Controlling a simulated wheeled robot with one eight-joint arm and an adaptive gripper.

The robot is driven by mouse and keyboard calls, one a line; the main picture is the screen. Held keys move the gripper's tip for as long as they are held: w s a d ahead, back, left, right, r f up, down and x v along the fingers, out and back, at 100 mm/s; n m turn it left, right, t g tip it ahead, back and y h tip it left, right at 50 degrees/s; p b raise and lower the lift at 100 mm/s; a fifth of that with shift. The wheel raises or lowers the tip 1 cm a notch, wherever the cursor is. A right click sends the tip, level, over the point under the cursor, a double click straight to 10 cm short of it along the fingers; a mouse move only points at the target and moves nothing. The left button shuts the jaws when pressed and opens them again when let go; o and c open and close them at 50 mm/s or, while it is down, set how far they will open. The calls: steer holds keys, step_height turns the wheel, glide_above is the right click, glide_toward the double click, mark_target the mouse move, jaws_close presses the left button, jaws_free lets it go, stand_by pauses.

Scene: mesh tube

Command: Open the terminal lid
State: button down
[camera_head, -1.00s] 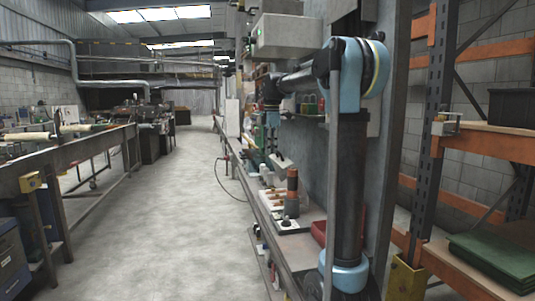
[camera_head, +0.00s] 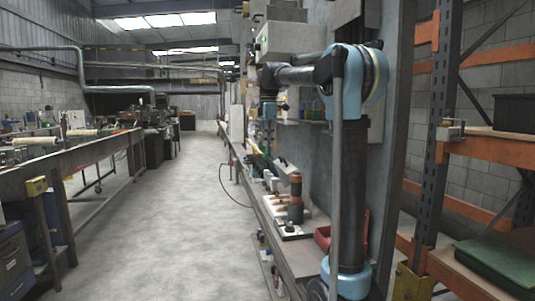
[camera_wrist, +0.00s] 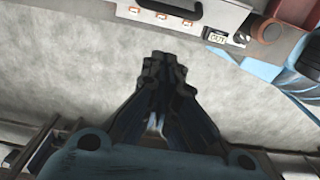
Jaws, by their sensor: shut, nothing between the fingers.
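The white terminal panel (camera_wrist: 200,22) crosses the top of the wrist view, cut off by the frame edge. Which part is the lid I cannot tell. In the head view the panel (camera_head: 289,231) lies small on the narrow right bench. My gripper (camera_wrist: 165,68) points toward the panel in the wrist view, its dark fingers together and empty. A visible gap separates the fingertips from the panel in that picture. In the head view its fingers are too small to make out clearly.
A dark cylinder with orange bands (camera_head: 295,197) stands beside the panel. A red bin (camera_head: 323,237) sits nearer on the bench. An orange-framed rack (camera_head: 446,172) is at right. The grey floor aisle (camera_head: 180,205) is clear, with a long bench (camera_head: 75,165) on its left.

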mark_target(281, 157)
steer(key=c, duration=2.3)
jaws_free()
steer(key=r, duration=0.2)
steer(key=shift+d+r, duration=0.2)
steer(key=shift+r, duration=0.2)
steer(key=o, duration=0.5)
steer(key=shift+r, duration=0.1)
steer(key=shift+c, duration=0.2)
steer(key=shift+o, duration=0.8)
steer(key=shift+m, duration=0.3)
steer(key=shift+w+d+f+m+h, duration=0.35)
steer(key=shift+d+f+m, duration=0.75)
steer(key=shift+m, duration=1.8)
steer(key=shift+w+d+f+m+h, duration=0.1)
steer(key=shift+d+f+m+h, duration=0.45)
steer(key=shift+f+m, duration=1.8)
steer(key=shift+w+d+f+m+h, duration=0.15)
steer(key=shift+d+f+m+h, duration=0.45)
steer(key=shift+m, duration=2.85)
steer(key=shift+d+f, duration=0.2)
jaws_close()
